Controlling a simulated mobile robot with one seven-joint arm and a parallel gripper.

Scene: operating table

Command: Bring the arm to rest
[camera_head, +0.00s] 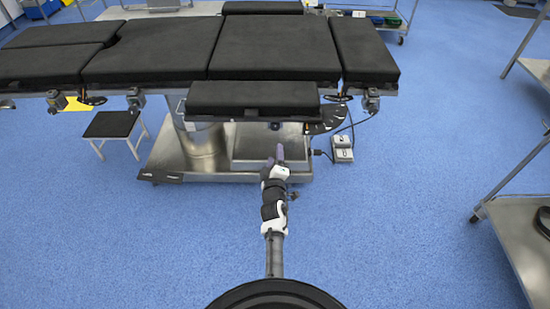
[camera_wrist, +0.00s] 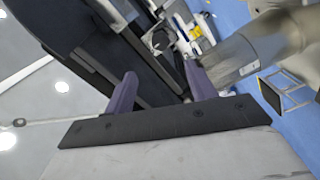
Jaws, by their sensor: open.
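My arm reaches forward over the blue floor in the head view, and my gripper (camera_head: 274,154) is at its far end, in front of the operating table's metal base (camera_head: 230,172). In the wrist view my gripper (camera_wrist: 160,92) shows two purple fingers standing wide apart with nothing between them. The operating table (camera_head: 160,50) has black padded sections, and one pad (camera_head: 252,98) juts toward me just beyond the gripper. The dark underside of a table section (camera_wrist: 60,30) fills the upper left of the wrist view. I cannot tell the exact gap between the fingers and the table.
A small black-topped stool (camera_head: 112,125) stands at left by the base. A foot pedal (camera_head: 342,148) with a cable lies right of the base. A metal cart (camera_head: 520,225) stands at the right edge. Blue floor is clear on both sides of my arm.

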